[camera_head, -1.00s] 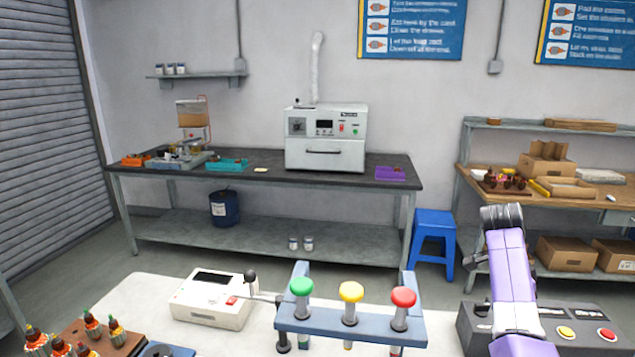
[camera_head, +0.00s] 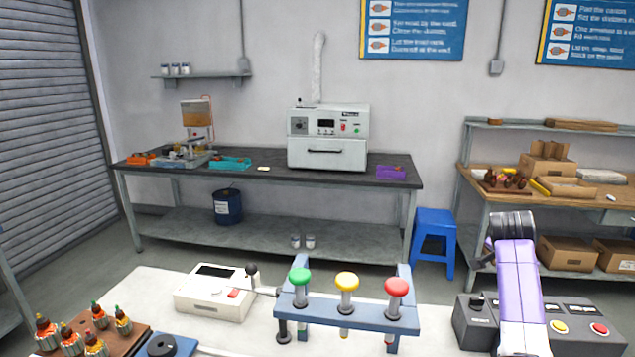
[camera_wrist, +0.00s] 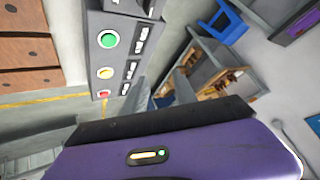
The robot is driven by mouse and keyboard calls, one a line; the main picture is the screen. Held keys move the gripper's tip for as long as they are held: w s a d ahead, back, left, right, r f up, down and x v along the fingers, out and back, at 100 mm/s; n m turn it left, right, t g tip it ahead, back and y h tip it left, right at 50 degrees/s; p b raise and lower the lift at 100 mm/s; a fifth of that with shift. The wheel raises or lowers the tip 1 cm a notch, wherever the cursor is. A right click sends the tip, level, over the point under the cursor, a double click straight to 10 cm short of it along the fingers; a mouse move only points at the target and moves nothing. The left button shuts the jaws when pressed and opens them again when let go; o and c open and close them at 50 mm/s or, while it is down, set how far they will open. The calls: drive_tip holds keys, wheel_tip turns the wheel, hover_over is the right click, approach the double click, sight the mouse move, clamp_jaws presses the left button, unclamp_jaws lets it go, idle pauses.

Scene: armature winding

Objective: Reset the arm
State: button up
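My arm, purple with a dark joint, rises at the lower right of the head view. My gripper is not visible in the head view. In the wrist view a purple and dark body of my own arm, with a small lit indicator, fills the lower part, and no fingertips can be made out. A dark control box (camera_head: 478,322) with a yellow and a red button stands behind and beside my arm. The wrist view shows a grey panel (camera_wrist: 104,70) with green, yellow and red buttons.
The white near table (camera_head: 258,335) holds a blue stand (camera_head: 345,315) with green, yellow and red knobs, a white meter (camera_head: 212,293) and a brown tray (camera_head: 120,340) of armatures. A grey bench (camera_head: 270,180) with an oven (camera_head: 328,140) stands behind. A blue stool (camera_head: 434,230) is at the right.

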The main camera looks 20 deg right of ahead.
drive_tip(key=s+a+f+n+t, duration=0.2)
drive_tip(key=s+a+n+t, duration=0.15)
drive_tip(key=a, duration=0.55)
drive_tip(key=s+a+f+n+t, duration=0.25)
drive_tip(key=a+n+t, duration=0.25)
drive_tip(key=a, duration=0.5)
drive_tip(key=s+a+f+n+t, duration=0.25)
drive_tip(key=a+n+t, duration=0.2)
drive_tip(key=a, duration=0.45)
drive_tip(key=s+a+n+y, duration=0.1)
drive_tip(key=s+a+y, duration=0.1)
drive_tip(key=s+a, duration=0.5)
drive_tip(key=s+a+r+n+g+y, duration=0.1)
drive_tip(key=s+a, duration=0.6)
drive_tip(key=s, duration=0.7)
drive_tip(key=s+a+n+y, duration=0.3)
drive_tip(key=s+a+y, duration=0.2)
drive_tip(key=s, duration=0.6)
drive_tip(key=shift+a+r+g, duration=0.2)
drive_tip(key=shift+a+g, duration=0.1)
drive_tip(key=shift+a, duration=0.85)
